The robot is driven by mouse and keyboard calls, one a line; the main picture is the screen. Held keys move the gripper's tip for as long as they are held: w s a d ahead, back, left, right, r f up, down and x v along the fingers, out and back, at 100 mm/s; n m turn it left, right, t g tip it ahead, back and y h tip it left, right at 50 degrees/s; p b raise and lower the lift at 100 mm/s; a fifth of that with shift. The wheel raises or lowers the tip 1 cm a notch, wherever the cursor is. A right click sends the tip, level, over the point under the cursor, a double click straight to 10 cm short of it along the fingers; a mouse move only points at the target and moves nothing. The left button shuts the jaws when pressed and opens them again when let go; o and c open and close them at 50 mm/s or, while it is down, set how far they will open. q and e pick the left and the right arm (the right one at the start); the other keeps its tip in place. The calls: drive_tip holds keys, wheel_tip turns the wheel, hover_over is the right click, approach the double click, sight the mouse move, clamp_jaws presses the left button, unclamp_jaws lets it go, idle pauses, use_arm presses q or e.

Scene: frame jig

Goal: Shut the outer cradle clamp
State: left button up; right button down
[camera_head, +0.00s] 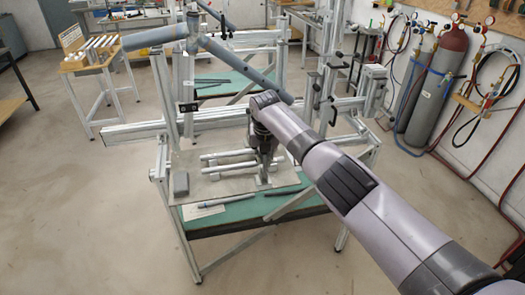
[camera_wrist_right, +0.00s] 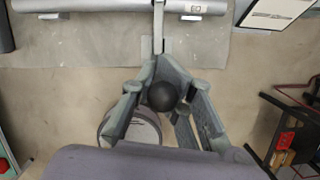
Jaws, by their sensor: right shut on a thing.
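My right gripper (camera_head: 264,143) reaches in from the lower right, above a small bench plate of the jig. In the right wrist view my right gripper (camera_wrist_right: 163,78) has its fingers closed around a black ball knob (camera_wrist_right: 162,97). A pale lever (camera_wrist_right: 158,25) runs from near the fingertips toward a silver tube (camera_wrist_right: 120,5). In the head view the clamp's post (camera_head: 264,172) stands beneath the gripper, by the silver tubes (camera_head: 228,169). The gripper hides most of the clamp, so its exact position cannot be told. My left gripper is not in view.
Blue-grey frame tubes (camera_head: 240,68) rise behind my right gripper on aluminium rails (camera_head: 130,130). A green lower shelf (camera_head: 225,215) holds loose tubes. Gas cylinders (camera_head: 438,80) stand at the right wall. A small side table (camera_head: 88,60) is at the left. The floor at left is clear.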

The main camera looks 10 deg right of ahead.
drive_tip(key=shift+w+d+r, duration=0.1)
drive_tip(key=shift+w+r, duration=0.1)
drive_tip(key=shift+r, duration=0.25)
drive_tip(key=c, duration=2)
unclamp_jaws()
drive_tip(key=o, duration=0.3)
drive_tip(key=shift+s, duration=0.25)
drive_tip(key=shift+f, duration=0.1)
